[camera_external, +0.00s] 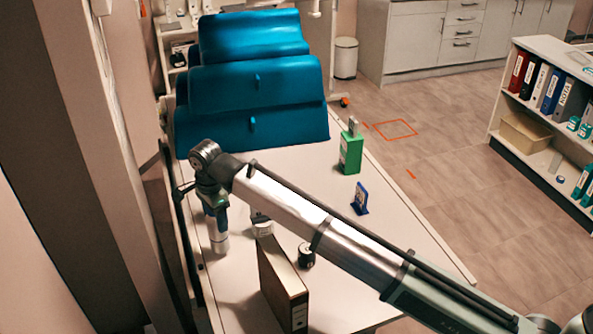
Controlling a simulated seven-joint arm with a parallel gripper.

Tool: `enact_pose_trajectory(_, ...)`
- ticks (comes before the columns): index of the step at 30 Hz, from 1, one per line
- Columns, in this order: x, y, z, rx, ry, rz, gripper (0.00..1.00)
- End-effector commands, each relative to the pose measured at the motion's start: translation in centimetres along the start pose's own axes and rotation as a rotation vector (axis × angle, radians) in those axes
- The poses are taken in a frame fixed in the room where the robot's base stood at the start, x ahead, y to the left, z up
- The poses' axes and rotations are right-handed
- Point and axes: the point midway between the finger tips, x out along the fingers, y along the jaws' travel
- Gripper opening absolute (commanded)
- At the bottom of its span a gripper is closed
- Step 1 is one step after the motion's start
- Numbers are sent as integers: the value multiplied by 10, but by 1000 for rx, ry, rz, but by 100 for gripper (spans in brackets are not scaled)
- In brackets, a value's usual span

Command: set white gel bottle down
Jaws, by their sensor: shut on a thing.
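The white gel bottle (219,242) hangs upright below my gripper (217,211), near the left edge of the white table (345,228). My gripper points down and is shut on the bottle's upper part. The bottle's top is hidden by the gripper. I cannot tell whether its base touches the table.
A small white container (262,224) stands right of the bottle, partly behind my arm. A brown binder (281,287) and a small dark round item (306,255) are nearer the front. A green box (351,152), a blue card stand (360,199) and blue cushions (250,85) lie farther back.

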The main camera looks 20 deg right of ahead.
Motion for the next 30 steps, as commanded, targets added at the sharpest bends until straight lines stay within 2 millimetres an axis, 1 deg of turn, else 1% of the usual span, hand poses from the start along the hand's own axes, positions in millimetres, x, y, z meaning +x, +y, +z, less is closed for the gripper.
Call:
enact_pose_trajectory(1, 8, 1, 0, 0, 0, 0, 1)
enact_pose_trajectory(4, 18, 1, 0, 0, 0, 1, 1)
enact_pose_trajectory(16, 21, 0, 0, 0, 0, 0, 1)
enact_pose_trajectory(17, 21, 0, 0, 0, 0, 0, 62)
enact_pose_trajectory(24, 21, 0, 0, 0, 0, 0, 85)
enact_pose_trajectory(25, 21, 0, 0, 0, 0, 0, 86)
enact_pose_trajectory(30, 21, 0, 0, 0, 0, 0, 86)
